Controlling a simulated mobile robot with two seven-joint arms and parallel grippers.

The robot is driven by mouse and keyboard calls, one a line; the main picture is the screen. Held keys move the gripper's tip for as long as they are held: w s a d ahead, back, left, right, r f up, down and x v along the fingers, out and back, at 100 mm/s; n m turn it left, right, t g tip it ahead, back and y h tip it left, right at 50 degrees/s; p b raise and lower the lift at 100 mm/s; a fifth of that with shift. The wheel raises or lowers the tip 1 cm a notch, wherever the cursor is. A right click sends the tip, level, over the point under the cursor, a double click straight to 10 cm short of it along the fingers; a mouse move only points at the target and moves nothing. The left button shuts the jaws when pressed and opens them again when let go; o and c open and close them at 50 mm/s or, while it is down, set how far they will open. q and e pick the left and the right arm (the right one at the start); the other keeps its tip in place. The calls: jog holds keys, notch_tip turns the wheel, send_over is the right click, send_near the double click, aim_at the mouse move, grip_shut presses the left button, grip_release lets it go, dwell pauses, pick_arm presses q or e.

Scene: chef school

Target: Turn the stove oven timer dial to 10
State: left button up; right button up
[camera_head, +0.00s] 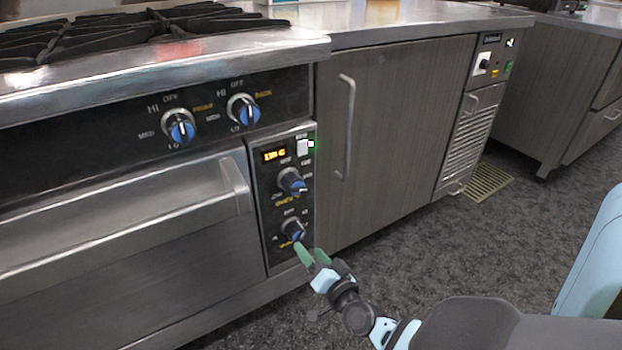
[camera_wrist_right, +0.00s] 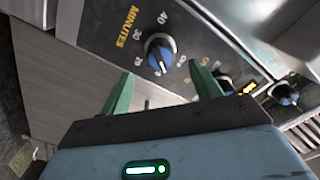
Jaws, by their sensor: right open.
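The stove (camera_head: 120,225) has a narrow control panel right of the oven door. Its lower dial (camera_head: 293,230), blue-faced with a silver skirt, shows close up in the right wrist view (camera_wrist_right: 160,52), with "MINUTES" and numbers such as 40 printed around it. My right gripper (camera_head: 312,256) is just in front of and below this dial in the head view. In the right wrist view, its green fingers (camera_wrist_right: 163,88) are open, with the dial beyond the gap between them. The fingers look apart from the dial. My left gripper is in neither view.
An upper panel dial (camera_head: 291,182) sits above, under a lit orange display (camera_head: 274,155) and a white switch (camera_head: 303,147). The oven door handle (camera_head: 120,235) sticks out at left. A closed cabinet (camera_head: 385,135) stands right; the floor (camera_head: 450,240) is clear.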

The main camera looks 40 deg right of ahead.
aim_at(300, 237)
jog(key=n, duration=0.7)
jog(key=n+p, duration=0.1)
jog(key=n, duration=0.2)
jog(key=shift+w+r+n, duration=0.15)
jog(key=shift+r+n, duration=0.2)
jog(key=shift+n, duration=0.05)
jog(key=b+x, duration=0.2)
jog(key=x, duration=0.4)
jog(key=shift+w+d+f, duration=0.15)
jog(key=shift+w+d, duration=0.05)
jog(key=shift+w, duration=0.15)
jog(key=shift+w+d+b, duration=0.1)
jog(key=shift+w+b, duration=0.2)
jog(key=shift+w, duration=0.2)
